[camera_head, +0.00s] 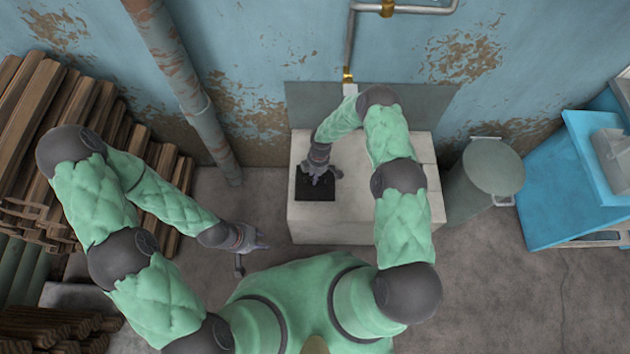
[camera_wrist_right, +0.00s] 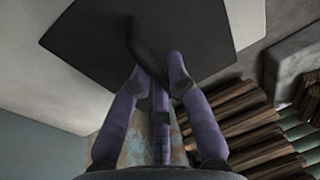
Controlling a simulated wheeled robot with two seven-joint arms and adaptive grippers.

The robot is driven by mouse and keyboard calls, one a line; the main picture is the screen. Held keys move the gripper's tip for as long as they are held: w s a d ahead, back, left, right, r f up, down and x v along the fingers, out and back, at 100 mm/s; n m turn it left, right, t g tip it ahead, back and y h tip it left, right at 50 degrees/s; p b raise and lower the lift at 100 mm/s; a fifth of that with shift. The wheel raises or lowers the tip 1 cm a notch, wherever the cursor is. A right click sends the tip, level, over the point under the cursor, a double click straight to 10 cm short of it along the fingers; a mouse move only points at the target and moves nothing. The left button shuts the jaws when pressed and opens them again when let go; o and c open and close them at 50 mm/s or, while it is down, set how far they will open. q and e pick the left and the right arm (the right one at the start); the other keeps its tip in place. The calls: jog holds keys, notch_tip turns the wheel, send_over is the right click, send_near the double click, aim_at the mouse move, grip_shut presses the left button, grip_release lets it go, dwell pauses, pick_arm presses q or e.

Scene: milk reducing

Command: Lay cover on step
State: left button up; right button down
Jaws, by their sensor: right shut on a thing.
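The cover, a dark flat square plate (camera_head: 315,193) with a handle, is over the left part of the pale block (camera_head: 375,215) against the wall. I cannot tell whether it touches the block's top. My right gripper (camera_head: 322,180) is above the plate. In the right wrist view the plate (camera_wrist_right: 90,40) fills the upper middle, and my right gripper (camera_wrist_right: 158,70) is shut on its dark handle. A low grey slab (camera_head: 75,297) at the lower left may be the step; I cannot tell. My left gripper (camera_head: 252,258) is open and empty, in front of the block's left side.
Stacked wooden planks (camera_head: 45,110) stand at the left. A rusty pipe (camera_head: 185,85) runs down the wall. A grey-green bin (camera_head: 480,185) and a blue cabinet (camera_head: 570,185) stand right of the block. The floor at the lower right is clear.

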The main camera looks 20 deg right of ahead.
jog(key=shift+f+b, duration=0.65)
jog(key=shift+f, duration=0.9)
jog(key=shift+f, duration=0.15)
jog(key=c, duration=1.2)
grip_release()
